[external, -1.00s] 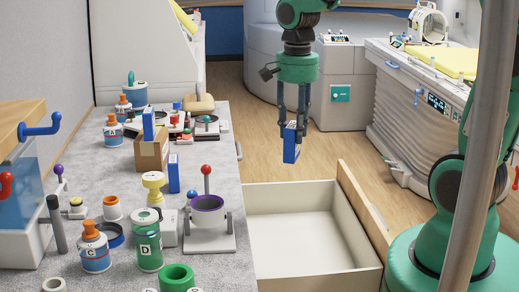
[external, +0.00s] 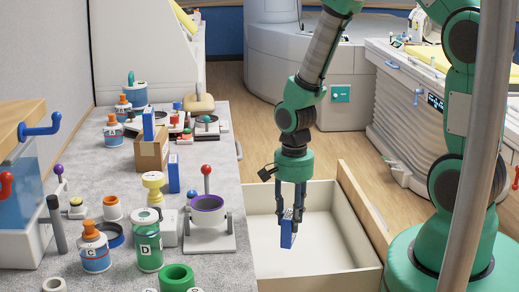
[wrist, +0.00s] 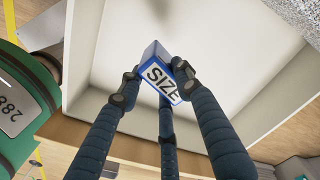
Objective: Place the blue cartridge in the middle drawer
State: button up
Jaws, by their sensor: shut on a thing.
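The blue cartridge (external: 288,230) is a small blue box with a white face; its lettering, "SIZE", shows in the wrist view (wrist: 160,78). My gripper (external: 298,218) is shut on it, fingers pointing down. It also shows in the wrist view (wrist: 155,85) with its dark fingers around the box. The box hangs over the inside of an open, pale drawer (external: 262,270), which is empty apart from my gripper over it. In the external view the box is in front of the drawer's interior; I cannot tell its exact height above the floor.
The drawer's wooden front (external: 363,212) stands to the right. The grey counter (external: 200,270) on the left holds bottles, a cardboard box (external: 151,150), other blue boxes (external: 173,173) and a red-knobbed holder (external: 207,210) near its edge.

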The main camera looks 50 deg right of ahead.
aim_at(291, 241)
jog(key=shift+f, duration=0.55)
jog(key=shift+f+b, duration=0.8)
jog(key=shift+f, duration=2.35)
jog(key=shift+f, duration=0.1)
jog(key=shift+f+b, duration=0.5)
jog(key=shift+f, duration=1.25)
jog(key=shift+f, duration=0.15)
jog(key=o, duration=1.2)
